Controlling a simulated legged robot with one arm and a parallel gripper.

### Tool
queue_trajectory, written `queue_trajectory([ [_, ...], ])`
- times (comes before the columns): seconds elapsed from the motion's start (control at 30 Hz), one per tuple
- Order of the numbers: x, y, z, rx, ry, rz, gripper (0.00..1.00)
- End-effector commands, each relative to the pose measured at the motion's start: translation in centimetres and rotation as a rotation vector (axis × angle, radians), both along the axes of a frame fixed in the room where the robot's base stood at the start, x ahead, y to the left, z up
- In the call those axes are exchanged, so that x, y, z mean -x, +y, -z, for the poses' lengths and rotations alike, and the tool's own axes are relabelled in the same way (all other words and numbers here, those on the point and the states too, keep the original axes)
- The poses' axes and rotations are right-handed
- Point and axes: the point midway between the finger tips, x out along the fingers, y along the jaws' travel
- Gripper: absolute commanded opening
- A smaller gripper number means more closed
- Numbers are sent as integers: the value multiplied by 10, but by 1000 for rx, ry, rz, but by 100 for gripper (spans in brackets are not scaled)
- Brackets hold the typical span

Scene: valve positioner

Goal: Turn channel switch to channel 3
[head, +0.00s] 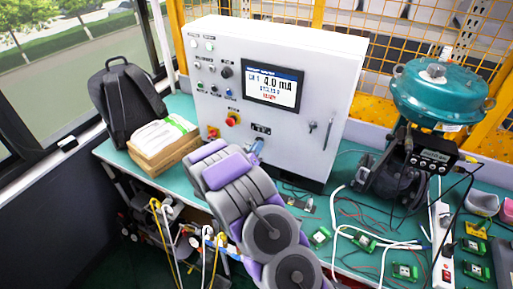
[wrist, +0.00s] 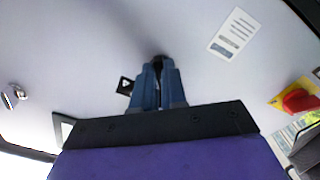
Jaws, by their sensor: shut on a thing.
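The channel switch appears to be the small black knob (wrist: 158,61) on the front of the white control cabinet (head: 300,150). In the wrist view the blue fingers of my gripper (wrist: 158,75) are shut around this knob. In the head view my gripper (head: 257,147) is at the lower front of the cabinet, just below a small black label (head: 261,129), and the knob is hidden behind it. The cabinet's screen (head: 273,87) reads 4.0 mA in large characters; its smaller text is hard to read. The knob's pointing direction cannot be told.
A red knob on a yellow plate (head: 232,119) sits left of my gripper, with a door handle (head: 328,133) to the right. A backpack (head: 127,100) and a box (head: 163,146) stand left on the green bench. A teal valve actuator (head: 440,90), cables and circuit boards are right.

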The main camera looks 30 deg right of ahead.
Motion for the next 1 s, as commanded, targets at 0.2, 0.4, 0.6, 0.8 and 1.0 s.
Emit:
queue_trajectory([
  [0.2,-1,2,3,-117,-144,-2,0],
  [0.4,-2,3,4,-237,-293,-1,0],
  [0.6,-3,3,5,-347,-438,-2,0],
  [0.8,-3,4,4,-441,-559,-2,0],
  [1.0,-4,4,4,-507,-642,-3,0],
])
